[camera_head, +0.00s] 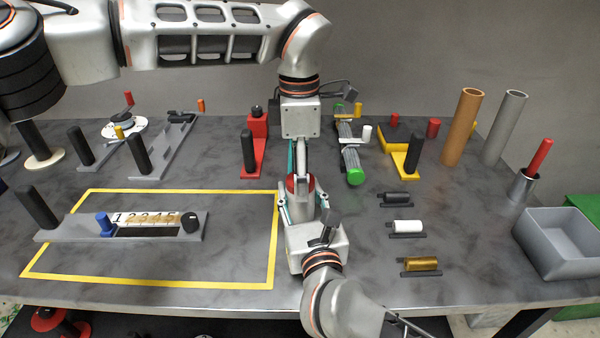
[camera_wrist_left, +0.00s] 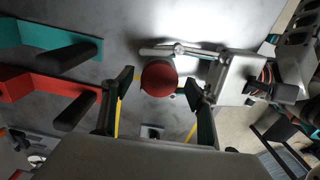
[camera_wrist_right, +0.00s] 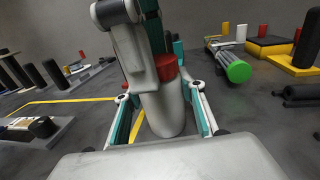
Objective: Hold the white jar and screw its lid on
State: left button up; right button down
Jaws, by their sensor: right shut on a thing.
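The white jar (camera_head: 301,193) stands upright on the table, looking light grey; it also shows in the right wrist view (camera_wrist_right: 163,112). My right gripper (camera_head: 299,207) is shut on its sides, with a finger on each side (camera_wrist_right: 164,118). The red lid (camera_wrist_left: 158,78) sits on top of the jar; I cannot tell how far it is threaded. In the right wrist view the lid (camera_wrist_right: 166,67) is partly hidden by a left finger. My left gripper (camera_head: 298,174) points down from above. Its fingers (camera_wrist_left: 159,84) are open on either side of the lid, with gaps.
A red stand (camera_head: 250,160) is just left of my left gripper. A green-capped cylinder (camera_head: 354,170) and small rollers (camera_head: 408,227) lie to the right. A numbered panel (camera_head: 150,228) is inside the yellow outline. A grey bin (camera_head: 562,240) is at the far right.

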pick_arm(q)
notch_tip(320, 180, up, 12)
dwell(0.6)
jog(key=shift+a, duration=0.1)
pick_arm(e)
jog(key=c, duration=1.2)
grip_release()
jog(key=shift+s, duration=0.1)
jog(key=s, duration=0.4)
jog(key=s+d, duration=0.1)
jog(key=s, duration=0.2)
jog(key=s+d, duration=0.1)
jog(key=s, duration=0.3)
jog(key=shift+s+d, duration=0.2)
jog(key=shift+s, duration=0.1)
